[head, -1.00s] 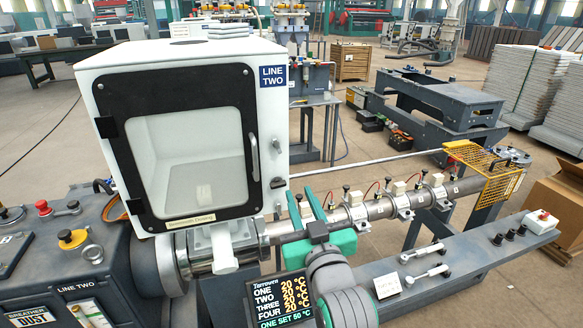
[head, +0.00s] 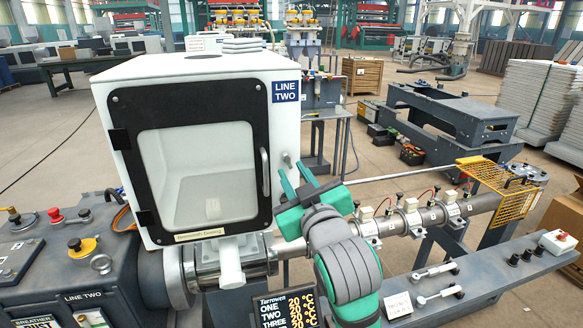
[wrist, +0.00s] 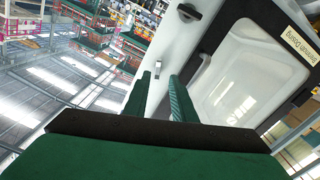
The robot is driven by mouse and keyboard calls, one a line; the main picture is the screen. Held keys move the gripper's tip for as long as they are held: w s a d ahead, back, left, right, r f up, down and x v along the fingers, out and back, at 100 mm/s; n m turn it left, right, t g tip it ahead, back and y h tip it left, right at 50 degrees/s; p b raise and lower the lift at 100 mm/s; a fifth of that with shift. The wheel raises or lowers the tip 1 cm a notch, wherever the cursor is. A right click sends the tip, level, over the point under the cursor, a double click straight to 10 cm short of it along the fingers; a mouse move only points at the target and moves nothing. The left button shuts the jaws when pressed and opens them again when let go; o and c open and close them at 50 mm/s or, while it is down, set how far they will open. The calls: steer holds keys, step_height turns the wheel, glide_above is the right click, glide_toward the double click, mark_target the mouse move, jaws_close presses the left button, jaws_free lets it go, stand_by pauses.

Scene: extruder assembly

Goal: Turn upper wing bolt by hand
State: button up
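The white LINE TWO cabinet (head: 285,125) has a black-framed glass door, which is shut. A small grey bolt (head: 287,159) sticks out of the cabinet's right side near the door edge; it looks like the upper wing bolt. My gripper (head: 292,172) is just below it, fingers pointing up, open and apparently empty. I cannot tell whether a finger touches the bolt. My arm hides the side below. In the wrist view, the two green fingers (wrist: 158,82) stand apart with the white side wall between them. A dark knob (wrist: 188,12) shows beyond them; I cannot tell which bolt it is.
The door handle (head: 265,172) is close to the left of my fingers. The heated barrel (head: 430,215) with clamps runs right to a yellow mesh guard (head: 497,188). The air right of the cabinet is open.

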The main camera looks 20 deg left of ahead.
mark_target(287, 161)
steer(key=shift+d+x, duration=0.25)
steer(key=shift+x, duration=1.8)
steer(key=shift+w+a, duration=0.1)
steer(key=shift+w, duration=0.15)
steer(key=shift+w, duration=0.1)
steer(key=shift+d, duration=0.3)
steer(key=c, duration=0.4)
steer(key=shift+a, duration=0.1)
jaws_close()
steer(key=shift+s+a, duration=0.3)
steer(key=shift+a, duration=0.05)
steer(key=shift+r, duration=0.1)
